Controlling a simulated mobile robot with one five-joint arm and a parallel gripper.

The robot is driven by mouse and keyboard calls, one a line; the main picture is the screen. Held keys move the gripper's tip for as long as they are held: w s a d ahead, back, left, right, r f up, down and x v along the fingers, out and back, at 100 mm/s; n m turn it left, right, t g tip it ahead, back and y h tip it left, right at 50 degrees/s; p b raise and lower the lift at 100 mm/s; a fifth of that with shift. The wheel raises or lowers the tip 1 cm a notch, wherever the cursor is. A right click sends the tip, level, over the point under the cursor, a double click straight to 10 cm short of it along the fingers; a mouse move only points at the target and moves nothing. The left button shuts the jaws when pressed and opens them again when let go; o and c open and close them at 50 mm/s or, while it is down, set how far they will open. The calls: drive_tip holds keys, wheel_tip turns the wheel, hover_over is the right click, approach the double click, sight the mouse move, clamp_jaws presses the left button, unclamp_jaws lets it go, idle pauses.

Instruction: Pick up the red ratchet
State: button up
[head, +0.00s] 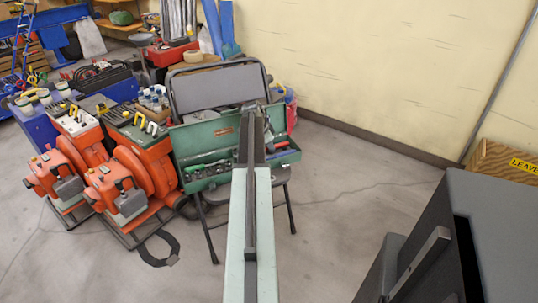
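A green toolbox (196,139) stands open on a folding chair. Its front tray holds a row of sockets at the left and some small tools at the right. A small red item (281,141) shows at the toolbox's right end, beside my arm; it may be the red ratchet, but it is too small to be sure. My arm reaches forward over the toolbox and hides part of its middle. My gripper (252,112) is at the far end of the arm, over or near the toolbox; its fingers are too small to tell open from shut.
Orange blower machines (128,185) stand close at the toolbox's left. The folding chair (210,240) has thin legs on the grey floor. A dark grey cabinet (490,215) fills the lower right. A wooden crate (500,158) stands by the wall. Floor between chair and cabinet is clear.

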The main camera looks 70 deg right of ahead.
drive_tip(key=shift+d+f, duration=0.1)
drive_tip(key=shift+f, duration=0.15)
clamp_jaws()
idle(1.3)
